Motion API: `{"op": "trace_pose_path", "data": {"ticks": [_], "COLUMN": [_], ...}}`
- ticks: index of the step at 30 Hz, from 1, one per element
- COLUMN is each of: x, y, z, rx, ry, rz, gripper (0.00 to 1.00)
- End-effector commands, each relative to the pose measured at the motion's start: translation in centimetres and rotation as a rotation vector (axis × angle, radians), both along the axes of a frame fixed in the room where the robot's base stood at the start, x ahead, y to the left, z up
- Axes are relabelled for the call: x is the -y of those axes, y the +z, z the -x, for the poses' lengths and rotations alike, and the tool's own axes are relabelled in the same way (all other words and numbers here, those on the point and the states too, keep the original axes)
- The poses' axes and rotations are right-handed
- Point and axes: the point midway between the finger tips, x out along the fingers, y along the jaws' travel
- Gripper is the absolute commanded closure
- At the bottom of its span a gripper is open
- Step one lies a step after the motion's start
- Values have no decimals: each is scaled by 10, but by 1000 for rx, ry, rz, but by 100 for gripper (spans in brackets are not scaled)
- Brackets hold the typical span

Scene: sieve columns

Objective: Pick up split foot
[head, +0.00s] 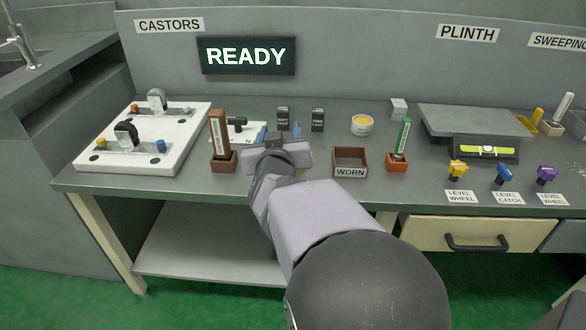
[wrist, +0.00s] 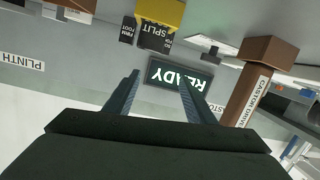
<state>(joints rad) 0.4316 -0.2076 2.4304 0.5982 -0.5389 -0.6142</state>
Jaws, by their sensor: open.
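In the wrist view, which is upside down, a dark piece lettered SPLIT (wrist: 154,38) adjoins a yellow block (wrist: 161,12). In the head view my gripper (head: 280,150) is over the middle of the bench and hides most of that spot. Two small dark labelled boxes, a left one (head: 283,117) and a right one (head: 317,119), stand behind it.
A brown upright tool (head: 219,135) stands in a block left of my gripper. The WORN box (head: 350,160) and a green tool (head: 402,137) are to the right. A white tray with castors (head: 130,168) lies left. The READY screen (head: 246,56) is on the back wall.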

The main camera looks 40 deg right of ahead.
Motion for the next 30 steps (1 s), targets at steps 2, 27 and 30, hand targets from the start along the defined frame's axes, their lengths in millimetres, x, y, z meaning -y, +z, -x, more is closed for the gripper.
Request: {"op": "trace_pose_path", "data": {"ticks": [2,27,30], "x": [0,9,13], "y": [-26,-47,-48], "z": [16,33,30], "rx": [31,76,74], "ry": [-32,-94,-94], "rz": [-41,-108,-108], "gripper": [50,50,50]}}
